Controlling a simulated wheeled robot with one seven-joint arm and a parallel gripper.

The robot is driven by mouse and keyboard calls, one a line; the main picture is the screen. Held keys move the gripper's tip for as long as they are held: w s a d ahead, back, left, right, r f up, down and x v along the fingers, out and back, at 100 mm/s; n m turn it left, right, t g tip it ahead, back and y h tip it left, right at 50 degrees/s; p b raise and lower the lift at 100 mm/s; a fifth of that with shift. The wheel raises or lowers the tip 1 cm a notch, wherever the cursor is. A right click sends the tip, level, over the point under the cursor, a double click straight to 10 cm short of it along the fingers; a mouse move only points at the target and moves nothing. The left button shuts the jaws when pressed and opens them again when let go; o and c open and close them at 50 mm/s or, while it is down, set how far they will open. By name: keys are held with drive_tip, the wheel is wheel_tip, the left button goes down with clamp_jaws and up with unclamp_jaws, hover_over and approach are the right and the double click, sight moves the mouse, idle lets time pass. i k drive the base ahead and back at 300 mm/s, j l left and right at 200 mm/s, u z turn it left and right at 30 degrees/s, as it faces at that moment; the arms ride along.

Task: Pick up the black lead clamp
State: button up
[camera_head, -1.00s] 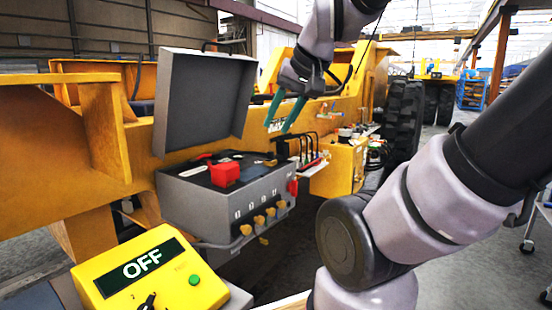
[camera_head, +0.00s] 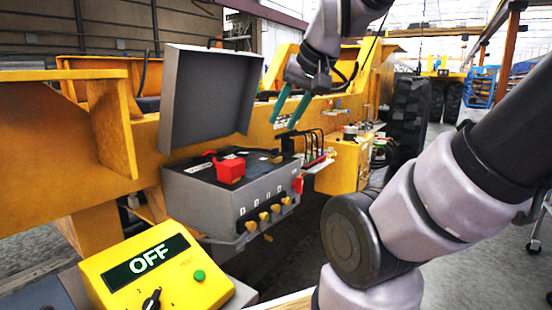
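My gripper (camera_head: 282,125) has two teal fingers. On the box's dark top lie a red block (camera_head: 230,169) and, near the right rear corner below my fingertips, a small dark piece (camera_head: 274,156). This piece may be the black lead clamp, but it is too small to be sure. A visible gap separates my fingertips from the box top.
The box's raised grey lid (camera_head: 212,98) stands left of my gripper. Black curved leads (camera_head: 308,138) stand close on the right. A yellow control panel (camera_head: 155,268) reading OFF is in front. A yellow machine frame (camera_head: 60,140) runs behind, with a large tyre (camera_head: 408,115) to the right.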

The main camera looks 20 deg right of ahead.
sight(276, 158)
drive_tip(key=l+u, duration=0.25)
drive_tip(key=l, duration=0.15)
drive_tip(key=l+u, duration=0.3)
drive_tip(key=i+l+u, duration=0.2)
drive_tip(key=l, duration=0.9)
drive_tip(key=l+z, duration=0.2)
drive_tip(key=z, duration=0.25)
drive_tip(key=l+z, duration=0.15)
drive_tip(key=z, duration=0.25)
drive_tip(key=i+l+z, duration=0.1)
drive_tip(key=z, duration=0.35)
